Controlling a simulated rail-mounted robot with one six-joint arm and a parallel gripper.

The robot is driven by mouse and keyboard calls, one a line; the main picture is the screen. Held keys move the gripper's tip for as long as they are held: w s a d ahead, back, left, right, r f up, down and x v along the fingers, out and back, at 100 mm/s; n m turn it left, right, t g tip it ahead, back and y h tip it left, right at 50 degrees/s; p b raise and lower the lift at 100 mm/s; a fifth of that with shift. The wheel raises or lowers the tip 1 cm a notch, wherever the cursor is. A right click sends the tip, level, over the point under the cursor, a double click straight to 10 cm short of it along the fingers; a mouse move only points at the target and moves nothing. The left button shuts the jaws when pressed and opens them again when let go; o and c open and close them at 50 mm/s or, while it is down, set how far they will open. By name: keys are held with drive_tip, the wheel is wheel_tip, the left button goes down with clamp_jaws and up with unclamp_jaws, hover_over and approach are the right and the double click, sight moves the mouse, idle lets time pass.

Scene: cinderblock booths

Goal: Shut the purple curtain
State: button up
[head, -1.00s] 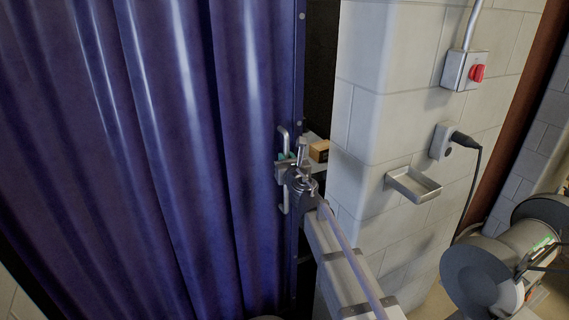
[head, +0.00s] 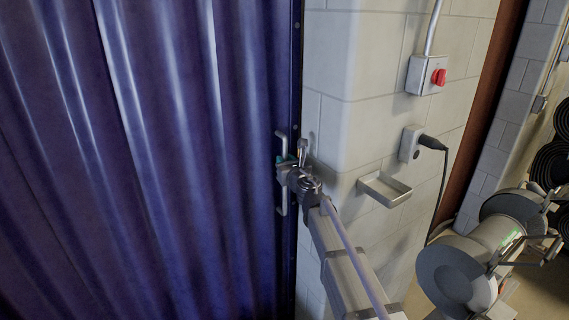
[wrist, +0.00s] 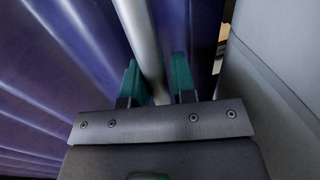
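The purple curtain (head: 150,150) hangs in tall folds over the left half of the head view. Its dark edge strip (head: 295,70) now shows right beside the white block wall, with no opening visible between them there. A vertical metal handle (head: 281,205) is fixed near that edge. My gripper (head: 284,168) is at the middle of the handle. In the wrist view, the teal fingers of my gripper (wrist: 160,82) sit on either side of the handle bar (wrist: 138,30) and appear closed on it. The exact contact is partly hidden by the gripper body.
The block wall (head: 350,100) stands close to the right of my gripper. It carries a small metal tray (head: 384,188), a socket with a plug (head: 412,143) and a red switch (head: 438,76). A bench grinder (head: 480,255) stands at the lower right.

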drive_tip(key=o, duration=0.3)
drive_tip(key=shift+w+d, duration=0.1)
drive_tip(key=v, duration=1.1)
drive_tip(key=shift+f, duration=0.1)
